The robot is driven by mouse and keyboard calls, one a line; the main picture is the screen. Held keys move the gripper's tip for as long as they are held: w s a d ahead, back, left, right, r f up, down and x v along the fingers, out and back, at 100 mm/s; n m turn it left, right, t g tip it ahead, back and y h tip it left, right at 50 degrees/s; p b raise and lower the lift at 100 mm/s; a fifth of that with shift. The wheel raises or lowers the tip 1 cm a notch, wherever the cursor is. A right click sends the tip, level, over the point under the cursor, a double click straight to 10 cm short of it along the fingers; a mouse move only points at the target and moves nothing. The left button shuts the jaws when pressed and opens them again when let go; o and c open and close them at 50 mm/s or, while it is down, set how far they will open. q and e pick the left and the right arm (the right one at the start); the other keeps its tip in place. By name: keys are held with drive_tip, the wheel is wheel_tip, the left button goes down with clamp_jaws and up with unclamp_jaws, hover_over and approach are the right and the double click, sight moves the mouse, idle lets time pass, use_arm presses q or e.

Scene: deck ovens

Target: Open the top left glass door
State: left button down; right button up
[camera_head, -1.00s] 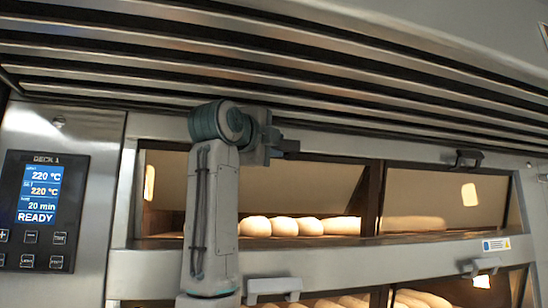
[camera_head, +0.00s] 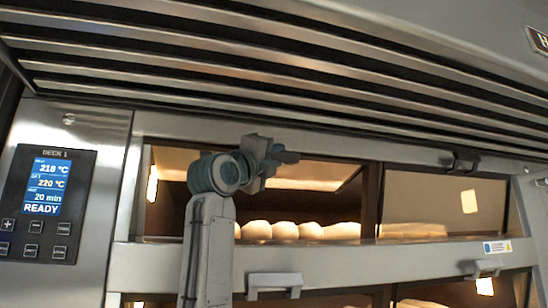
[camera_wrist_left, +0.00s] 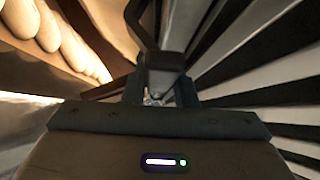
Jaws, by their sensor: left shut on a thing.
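The top left glass door's opening (camera_head: 160,215) is left of the centre post in the head view. A pale panel (camera_head: 325,172) shows across its upper part, with dark oven interior below it. I cannot clearly make out the glass edges. My left gripper (camera_head: 280,158) is at the top of this opening, shut on the dark door handle. In the left wrist view the dark handle (camera_wrist_left: 143,22) stands between the fingers (camera_wrist_left: 158,88). The gripper hides most of the handle in the head view. My right gripper is not in view.
Pale loaves (camera_head: 285,230) lie inside the top deck. The top right door (camera_head: 435,195) is down, its handle (camera_head: 461,162) above it. A lower door handle (camera_head: 275,281) juts out below. Louvres (camera_head: 300,85) overhang the doors. A control panel (camera_head: 43,200) is at left.

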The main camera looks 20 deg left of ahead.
use_arm(q)
drive_tip(key=shift+r, duration=0.1)
drive_tip(key=c, duration=1.6)
unclamp_jaws()
drive_tip(key=shift+s, duration=0.1)
drive_tip(key=shift+o, duration=0.8)
drive_tip(key=shift+w+a, duration=0.1)
drive_tip(key=shift+w, duration=0.1)
drive_tip(key=shift+s+f+b, duration=0.25)
drive_tip(key=shift+f+b, duration=0.05)
drive_tip(key=shift+f, duration=0.05)
drive_tip(key=b+v, duration=0.4)
drive_tip(key=v, duration=0.6)
drive_tip(key=shift+b, duration=0.4)
